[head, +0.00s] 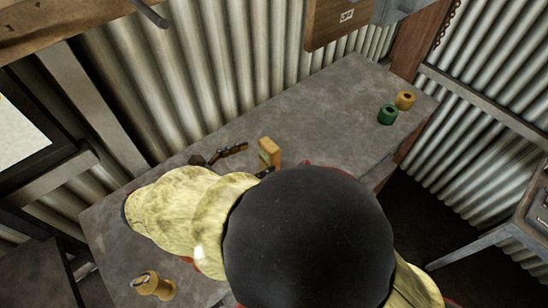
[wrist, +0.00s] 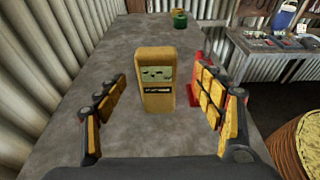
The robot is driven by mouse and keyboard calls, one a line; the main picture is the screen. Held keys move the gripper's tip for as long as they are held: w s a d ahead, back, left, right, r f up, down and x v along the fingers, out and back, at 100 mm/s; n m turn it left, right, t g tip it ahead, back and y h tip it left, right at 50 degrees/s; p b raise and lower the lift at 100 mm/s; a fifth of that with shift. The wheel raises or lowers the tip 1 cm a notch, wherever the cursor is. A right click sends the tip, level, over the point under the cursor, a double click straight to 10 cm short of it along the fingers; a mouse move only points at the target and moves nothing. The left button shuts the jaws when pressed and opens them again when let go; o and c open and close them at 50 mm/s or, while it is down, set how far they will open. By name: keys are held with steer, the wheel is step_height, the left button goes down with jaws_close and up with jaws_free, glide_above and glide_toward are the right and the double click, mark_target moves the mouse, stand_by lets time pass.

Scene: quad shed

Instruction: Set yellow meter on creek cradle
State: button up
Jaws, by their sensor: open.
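The yellow meter (wrist: 157,85) stands upright on the grey bench, its greenish display facing the wrist camera. It also shows in the head view (head: 269,152), just beyond my arm. My gripper (wrist: 161,75) is open, one finger on each side of the meter, with visible gaps in the wrist view. In the head view one finger shows left of the meter and the other is mostly hidden by my arm. A red object (wrist: 194,88) stands behind the right finger, partly hidden. I cannot tell which thing is the creek cradle.
A green spool (head: 387,114) and a yellow spool (head: 405,100) stand at the bench's far right end. A yellow cylinder-like piece (head: 153,285) sits at the near left. Corrugated walls back the grey bench (head: 330,110). A side table with tools (wrist: 285,43) stands to the right.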

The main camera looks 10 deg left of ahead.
mark_target(264, 154)
steer(key=p+x, duration=0.1)
steer(key=x, duration=0.5)
steer(key=shift+w+a+f, duration=0.1)
steer(key=shift+w+a, duration=0.05)
steer(key=shift+w, duration=0.1)
steer(key=shift+s, duration=0.1)
steer(key=shift+c, duration=1.2)
steer(key=c, duration=1.3)
